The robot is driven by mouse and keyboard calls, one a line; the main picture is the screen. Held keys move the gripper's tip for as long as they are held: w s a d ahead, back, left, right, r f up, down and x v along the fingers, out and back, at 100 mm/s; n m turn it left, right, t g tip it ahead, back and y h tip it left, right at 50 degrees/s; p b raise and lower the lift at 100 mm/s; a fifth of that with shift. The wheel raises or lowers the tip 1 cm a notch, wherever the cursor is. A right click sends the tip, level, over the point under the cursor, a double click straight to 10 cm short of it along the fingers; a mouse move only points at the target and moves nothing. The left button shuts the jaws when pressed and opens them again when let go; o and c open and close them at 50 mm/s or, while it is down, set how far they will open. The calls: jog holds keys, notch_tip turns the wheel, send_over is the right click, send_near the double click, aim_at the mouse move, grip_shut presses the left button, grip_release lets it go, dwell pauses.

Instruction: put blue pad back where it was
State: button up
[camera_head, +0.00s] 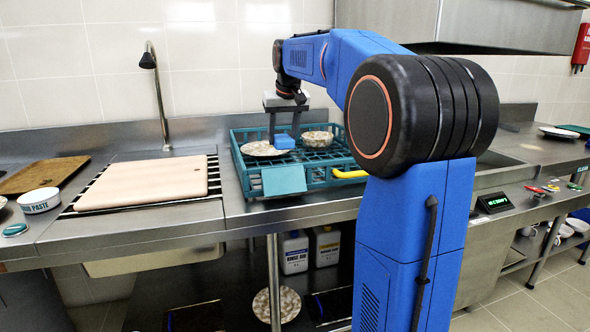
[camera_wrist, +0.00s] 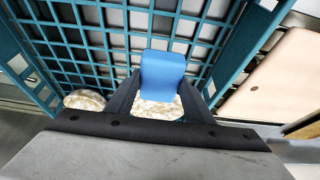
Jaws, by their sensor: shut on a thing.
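The blue pad (camera_head: 284,142) is held between the fingers of my gripper (camera_head: 285,128), above or inside the teal dish crate (camera_head: 322,181). The pad (camera_wrist: 162,72) also shows between the two dark fingers in the wrist view, with the crate's grid floor (camera_wrist: 110,42) around it. A speckled plate (camera_head: 262,150) lies left of the pad in the crate and a speckled bowl (camera_head: 318,138) stands to its right. I cannot tell whether the pad touches the crate or the plate.
A pinkish board (camera_head: 142,182) lies over the rack left of the crate, with a tall tap (camera_head: 156,90) behind. A light teal cloth or card (camera_head: 284,180) hangs on the crate's front, next to a yellow handle (camera_head: 350,174). A white tub (camera_head: 40,200) stands at the left.

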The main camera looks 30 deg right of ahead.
aim_at(286, 140)
notch_tip(286, 140, down, 9)
jog(key=shift+r, duration=0.1)
dwell(0.4)
jog(key=shift+f, duration=0.2)
jog(key=o, duration=1)
jog(key=shift+r, duration=0.1)
jog(key=v, duration=1.2)
jog(key=shift+s, duration=0.1)
